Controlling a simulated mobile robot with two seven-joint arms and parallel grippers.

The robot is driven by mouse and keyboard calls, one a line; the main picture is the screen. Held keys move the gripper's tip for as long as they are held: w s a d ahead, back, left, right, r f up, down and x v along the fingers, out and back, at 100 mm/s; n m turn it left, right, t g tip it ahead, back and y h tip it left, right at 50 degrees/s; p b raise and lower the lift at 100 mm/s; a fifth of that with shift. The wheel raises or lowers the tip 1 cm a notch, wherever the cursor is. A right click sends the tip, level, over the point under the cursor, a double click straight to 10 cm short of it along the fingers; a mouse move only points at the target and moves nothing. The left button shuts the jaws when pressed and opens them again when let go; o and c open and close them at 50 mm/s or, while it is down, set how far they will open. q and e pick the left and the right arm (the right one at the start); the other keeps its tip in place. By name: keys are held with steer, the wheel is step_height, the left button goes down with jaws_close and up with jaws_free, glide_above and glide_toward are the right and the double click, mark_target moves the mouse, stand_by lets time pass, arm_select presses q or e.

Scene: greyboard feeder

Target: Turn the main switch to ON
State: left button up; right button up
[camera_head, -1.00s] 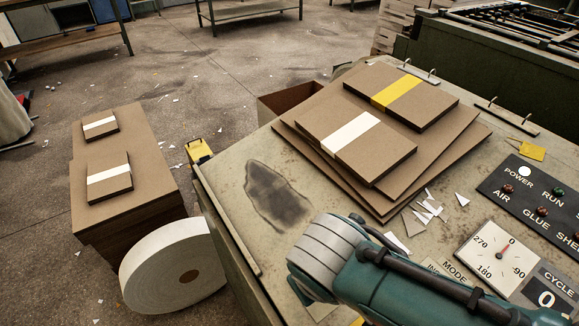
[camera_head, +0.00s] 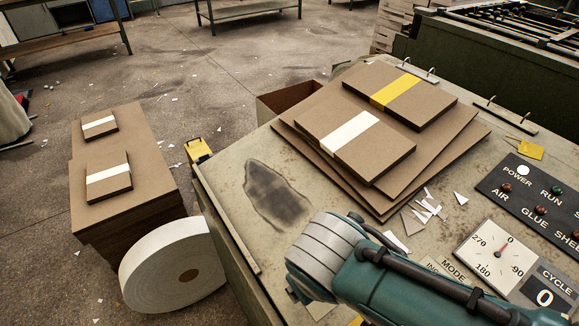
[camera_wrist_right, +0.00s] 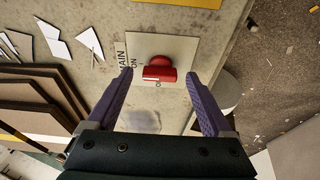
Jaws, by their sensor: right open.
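The main switch (camera_wrist_right: 160,72) is a red knob with a bar-shaped handle on a pale square plate (camera_wrist_right: 180,45), seen in the right wrist view. The bar lies crosswise in that view. The letters MAIN and ON show at the plate's left, and an O mark shows just below the knob. My right gripper (camera_wrist_right: 160,75) is open, with one purple finger on each side of the knob and a gap to both. In the head view my right arm hides the switch, and its gripper does not show. My left gripper is in neither view.
Stacked greyboard sheets (camera_head: 440,150) lie on the machine top, with paper scraps (camera_head: 427,207) beside them. A lamp panel (camera_head: 525,190), an angle dial (camera_head: 497,252) and a cycle counter (camera_head: 544,297) are at the right. A white paper roll (camera_head: 150,270) stands at the lower left.

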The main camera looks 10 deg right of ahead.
steer(key=p+v, duration=0.5)
steer(key=v, duration=0.4)
steer(key=shift+s+r, duration=0.15)
steer(key=shift+r, duration=0.15)
steer(key=shift+a, duration=0.1)
